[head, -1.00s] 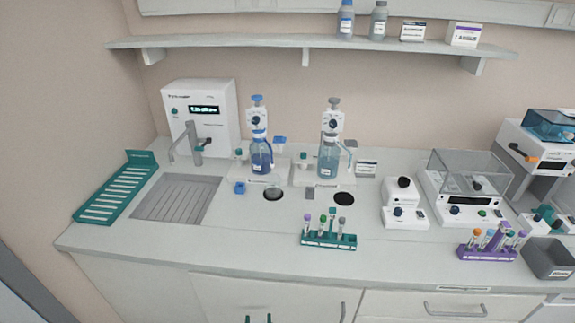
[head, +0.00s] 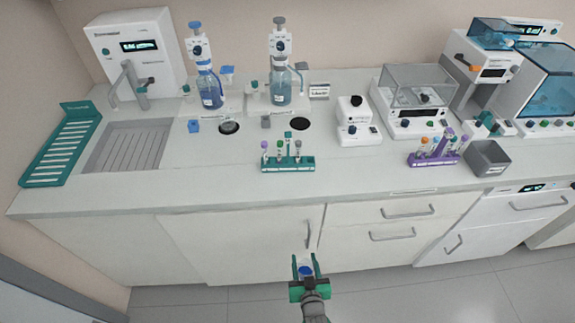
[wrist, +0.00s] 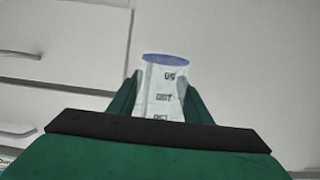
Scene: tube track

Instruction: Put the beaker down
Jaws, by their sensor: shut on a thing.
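My gripper (head: 305,266) is at the bottom centre of the head view, in front of the cabinet doors and below the counter edge. It is shut on the beaker (head: 306,271), which shows as a small bluish round shape between the green fingers. In the wrist view the beaker (wrist: 163,88) is pale and clear with dark graduation marks and a blue top. The gripper (wrist: 160,98) holds it from both sides; its lower part is hidden behind the gripper body. The counter (head: 350,178) has a clear front strip.
A teal tube rack (head: 288,164) and a purple tube rack (head: 436,158) stand on the counter. Two dispenser bottles (head: 210,90) (head: 281,86) stand behind dark round spots. A sink (head: 128,147) is at left, a balance (head: 412,95) and grey bin (head: 487,157) at right.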

